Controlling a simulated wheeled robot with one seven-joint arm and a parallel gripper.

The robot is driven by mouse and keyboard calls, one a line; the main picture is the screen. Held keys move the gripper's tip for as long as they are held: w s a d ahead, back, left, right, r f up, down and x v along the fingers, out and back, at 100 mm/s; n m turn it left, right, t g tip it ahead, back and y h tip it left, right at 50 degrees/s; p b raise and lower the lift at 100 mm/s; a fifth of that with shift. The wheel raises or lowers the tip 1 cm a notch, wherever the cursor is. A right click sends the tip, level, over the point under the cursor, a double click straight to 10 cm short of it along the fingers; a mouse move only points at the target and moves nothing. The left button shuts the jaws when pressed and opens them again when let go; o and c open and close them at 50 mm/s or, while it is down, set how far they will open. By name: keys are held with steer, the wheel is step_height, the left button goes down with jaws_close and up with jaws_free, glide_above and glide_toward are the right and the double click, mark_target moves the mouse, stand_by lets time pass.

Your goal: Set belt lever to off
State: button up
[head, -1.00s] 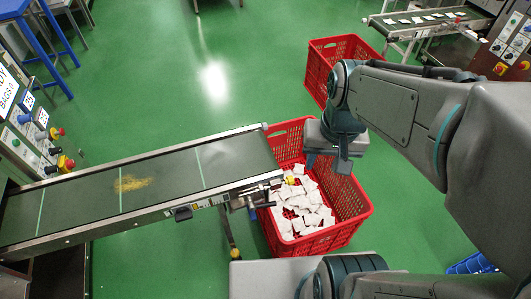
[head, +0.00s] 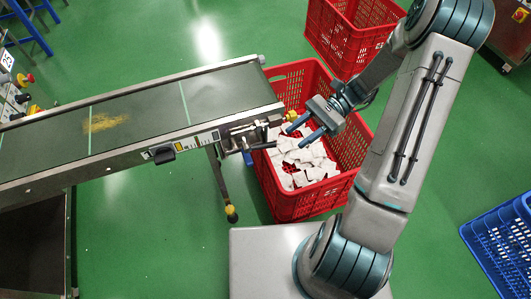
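The conveyor belt (head: 138,115) runs from the left and ends over a red crate (head: 280,200). On its near side rail are a black handle-like block (head: 162,154) and a white-and-yellow label strip (head: 198,141). At the belt's end is a dark metal lever mechanism (head: 248,138). A rod with a yellow and black knob (head: 231,212) hangs below the rail. I cannot tell which part is the belt lever or how it is set. My gripper (head: 296,138) is open and empty, its two fingers pointing left toward the mechanism, apart from it, above the crate.
The red crate holds many white teabag packets (head: 305,165). Another red crate (head: 345,40) stands behind, and a blue crate (head: 500,245) at the right. A control panel (head: 15,95) with coloured knobs is at the far left. Green floor is free in front of the belt.

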mark_target(265, 144)
steer(key=w+d+f+m+t+y+b, duration=0.25)
steer(key=f+y+b, duration=0.2)
steer(key=f, duration=0.25)
steer(key=w+d+f+m+t+y+b, duration=0.1)
steer(key=w+f+m+t+y+b, duration=0.15)
steer(key=f+m+y, duration=0.4)
steer(key=a+r, duration=0.1)
steer(key=a, duration=0.3)
steer(key=s+a+r+n+h+b, duration=0.1)
steer(key=a, duration=0.3)
steer(key=s+a+r+n+h+b, duration=0.1)
steer(key=a+r, duration=0.1)
steer(key=a, duration=0.3)
steer(key=shift+s+g, duration=0.1)
steer(key=shift+g, duration=0.2)
steer(key=shift+d, duration=0.1)
jaws_close()
